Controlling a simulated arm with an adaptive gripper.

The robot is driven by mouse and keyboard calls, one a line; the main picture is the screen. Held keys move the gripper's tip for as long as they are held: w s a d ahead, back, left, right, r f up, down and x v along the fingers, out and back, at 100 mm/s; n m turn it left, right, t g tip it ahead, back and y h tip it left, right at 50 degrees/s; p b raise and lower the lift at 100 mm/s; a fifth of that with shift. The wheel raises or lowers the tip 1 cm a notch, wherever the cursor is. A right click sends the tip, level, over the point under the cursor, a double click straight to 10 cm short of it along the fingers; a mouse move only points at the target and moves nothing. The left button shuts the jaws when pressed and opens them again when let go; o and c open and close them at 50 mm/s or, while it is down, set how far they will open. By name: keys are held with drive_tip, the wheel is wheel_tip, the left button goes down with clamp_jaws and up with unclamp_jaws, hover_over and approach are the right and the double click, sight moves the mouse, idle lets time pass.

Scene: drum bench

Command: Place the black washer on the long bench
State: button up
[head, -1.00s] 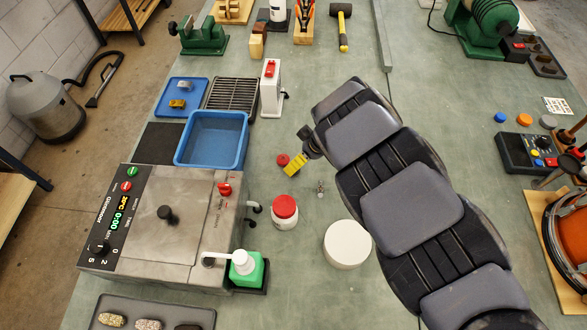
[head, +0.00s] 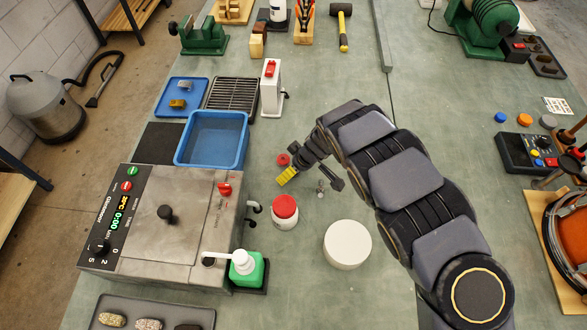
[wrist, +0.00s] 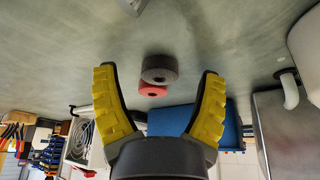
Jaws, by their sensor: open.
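In the wrist view a dark ring with a centre hole, which looks like the black washer (wrist: 160,69), is in front of and partly over a red ring (wrist: 152,91). Whether the two rings touch is unclear. My gripper (wrist: 158,80) has its yellow fingers spread wide, with both rings showing between and beyond them. In the head view my gripper (head: 287,176) is low over the long bench (head: 335,75), just below the red ring (head: 283,159). I cannot make out the dark ring in the head view.
A red-lidded white jar (head: 285,212), a small metal piece (head: 320,188) and a round white block (head: 347,245) stand near my gripper. The steel machine (head: 170,225) and blue tub (head: 212,139) are to the left. Bare bench lies above my arm.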

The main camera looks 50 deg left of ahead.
drive_tip(key=c, duration=0.7)
drive_tip(key=shift+c, duration=0.2)
wheel_tip(320, 180, up, 10)
drive_tip(key=shift+r, duration=0.1)
idle(0.3)
